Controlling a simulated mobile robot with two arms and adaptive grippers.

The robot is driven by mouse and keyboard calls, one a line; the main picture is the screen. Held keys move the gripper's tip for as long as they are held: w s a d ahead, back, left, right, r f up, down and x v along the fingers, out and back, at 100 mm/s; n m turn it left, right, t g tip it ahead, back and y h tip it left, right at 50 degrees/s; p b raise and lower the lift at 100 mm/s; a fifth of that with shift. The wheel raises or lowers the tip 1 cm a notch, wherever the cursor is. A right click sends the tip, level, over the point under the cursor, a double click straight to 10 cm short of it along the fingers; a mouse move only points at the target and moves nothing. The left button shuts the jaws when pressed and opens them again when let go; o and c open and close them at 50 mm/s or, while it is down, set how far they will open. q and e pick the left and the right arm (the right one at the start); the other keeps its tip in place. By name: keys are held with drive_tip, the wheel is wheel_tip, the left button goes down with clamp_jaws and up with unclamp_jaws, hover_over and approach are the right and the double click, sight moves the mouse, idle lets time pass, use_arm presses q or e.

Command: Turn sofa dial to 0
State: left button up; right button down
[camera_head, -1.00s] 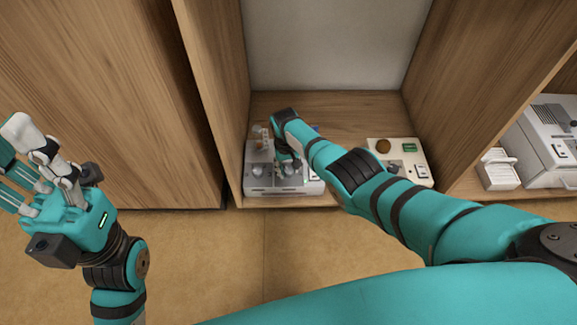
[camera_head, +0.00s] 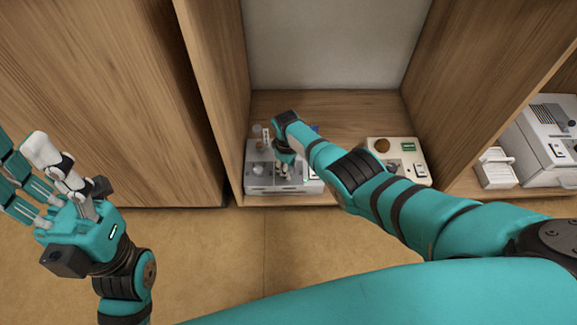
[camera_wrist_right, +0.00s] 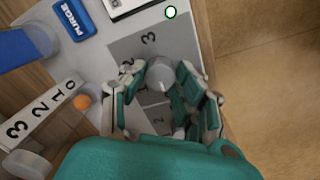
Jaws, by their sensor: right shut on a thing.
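A grey control box (camera_head: 258,185) stands on the cabinet shelf in the head view. My right gripper (camera_wrist_right: 160,85) is over it, with its fingers closed around a round grey dial (camera_wrist_right: 160,70) in the right wrist view. The numbers 3 and 2 show on the grey panel around this dial; the fingers hide part of the scale, and I cannot read the dial's setting. No "sofa" label is readable. My left gripper (camera_head: 24,165) is open and empty at the far left of the head view, away from the box.
A blue PURGE button (camera_wrist_right: 73,18), an orange button (camera_wrist_right: 82,102) and a strip marked 0 to 3 (camera_wrist_right: 42,112) lie beside the dial. A cream panel (camera_head: 415,172) stands on the shelf to the right. Wooden cabinet walls (camera_head: 215,90) bound the shelf on both sides.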

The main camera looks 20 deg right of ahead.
drive_tip(key=shift+n, duration=0.4)
drive_tip(key=c, duration=1)
unclamp_jaws()
drive_tip(key=shift+o, duration=0.2)
drive_tip(key=shift+r, duration=0.1)
wheel_tip(320, 180, up, 12)
drive_tip(key=shift+s+a, duration=0.2)
drive_tip(key=shift+a, duration=0.05)
